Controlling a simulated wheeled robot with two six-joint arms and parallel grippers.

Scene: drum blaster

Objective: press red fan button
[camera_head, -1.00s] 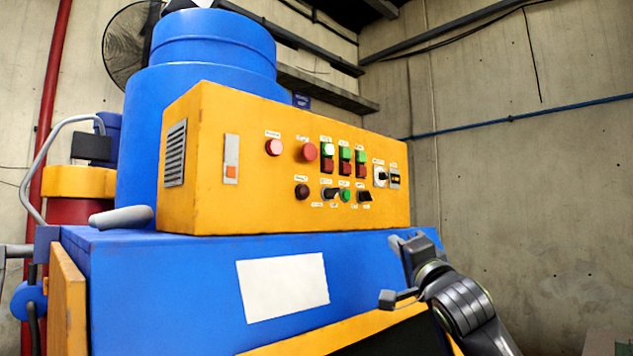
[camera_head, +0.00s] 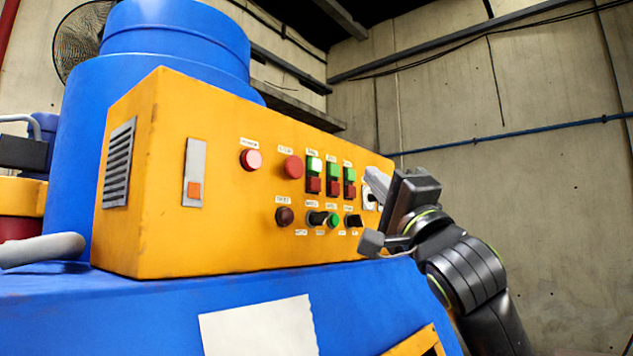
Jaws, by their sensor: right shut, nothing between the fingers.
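The yellow control box (camera_head: 215,235) faces me with its row of buttons and knobs. Three green-over-red button pairs sit right of centre. Their red halves are the left one (camera_head: 313,185), the middle one (camera_head: 333,187) and the right one (camera_head: 350,191). The labels above them are too small to read, so I cannot tell which is the fan button. My right gripper (camera_head: 376,184) is shut and empty, at the right end of the panel, just right of the pairs. It partly hides the rightmost switches. Whether it touches the panel is unclear. My left gripper is out of view.
A round red button (camera_head: 293,167) and a lit reddish one (camera_head: 251,160) sit left of the pairs. Dark knobs and a small green button (camera_head: 333,220) lie below. The box stands on a blue machine body (camera_head: 130,310). Space to the right is open up to the concrete wall.

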